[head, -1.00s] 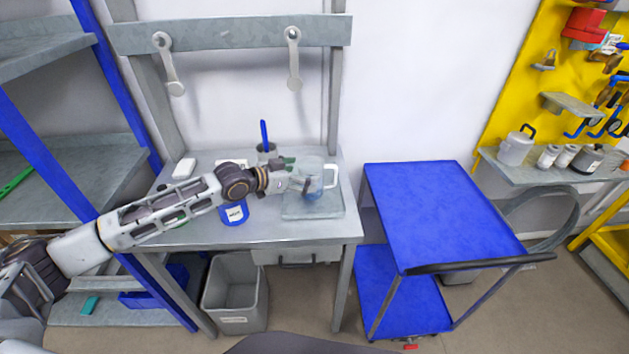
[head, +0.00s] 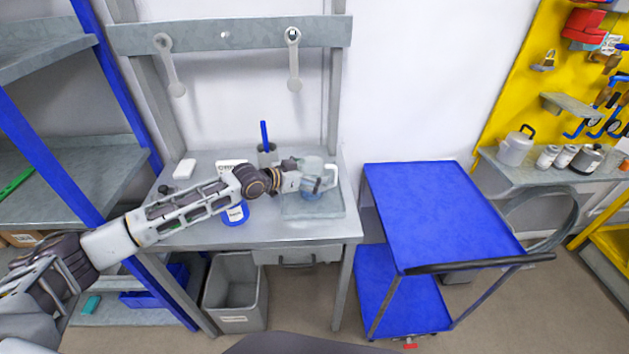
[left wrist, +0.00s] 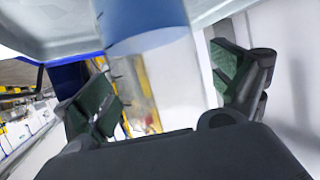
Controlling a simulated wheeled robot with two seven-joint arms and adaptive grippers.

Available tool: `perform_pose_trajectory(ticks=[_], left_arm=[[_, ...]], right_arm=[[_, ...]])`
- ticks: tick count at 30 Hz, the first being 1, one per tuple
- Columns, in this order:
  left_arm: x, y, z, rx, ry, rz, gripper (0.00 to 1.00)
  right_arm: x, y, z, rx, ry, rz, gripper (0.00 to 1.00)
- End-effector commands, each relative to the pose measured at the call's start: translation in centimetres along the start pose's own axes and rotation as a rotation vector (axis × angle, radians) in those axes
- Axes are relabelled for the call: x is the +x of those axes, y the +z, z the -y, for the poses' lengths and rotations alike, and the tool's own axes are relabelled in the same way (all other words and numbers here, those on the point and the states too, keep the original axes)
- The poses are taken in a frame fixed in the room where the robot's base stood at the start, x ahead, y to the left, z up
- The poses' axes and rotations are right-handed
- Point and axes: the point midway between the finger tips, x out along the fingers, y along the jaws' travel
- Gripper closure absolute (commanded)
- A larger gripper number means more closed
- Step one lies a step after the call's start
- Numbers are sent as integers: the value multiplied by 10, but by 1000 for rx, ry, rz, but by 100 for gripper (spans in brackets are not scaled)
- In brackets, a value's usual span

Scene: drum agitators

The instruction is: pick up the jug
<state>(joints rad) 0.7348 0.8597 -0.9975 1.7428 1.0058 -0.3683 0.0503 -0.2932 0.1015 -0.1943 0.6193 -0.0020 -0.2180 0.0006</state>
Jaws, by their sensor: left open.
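The jug (head: 315,169) is clear with blue liquid low inside and a handle on its right side. It stands upright on a grey tray (head: 293,210) at the right of the workbench. My left gripper (head: 311,183) is at the jug from the left, its fingers partly hiding the jug's body. In the left wrist view the jug (left wrist: 145,25) fills the upper middle, its blue liquid near the top edge. The open fingers (left wrist: 165,95) with green pads stand on either side of the clear body, with gaps visible. My right gripper is not seen.
A white box (head: 184,168) lies at the bench's back left. A blue cart (head: 440,210) stands to the right, its top clear.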

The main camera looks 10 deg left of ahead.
Motion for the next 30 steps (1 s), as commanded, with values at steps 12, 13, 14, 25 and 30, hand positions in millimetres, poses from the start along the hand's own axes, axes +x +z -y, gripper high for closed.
perform_pose_trajectory(ticks=[12,13,14,25,30], left_arm=[[5,0,0,0,-1,1,5],[5,0,0,0,-1,1,5],[5,0,0,0,-1,1,5],[5,0,0,0,-1,1,35],[5,0,0,0,-1,1,57]], right_arm=[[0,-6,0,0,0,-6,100],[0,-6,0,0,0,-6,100],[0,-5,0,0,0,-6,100],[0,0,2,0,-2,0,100],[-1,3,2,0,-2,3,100]])
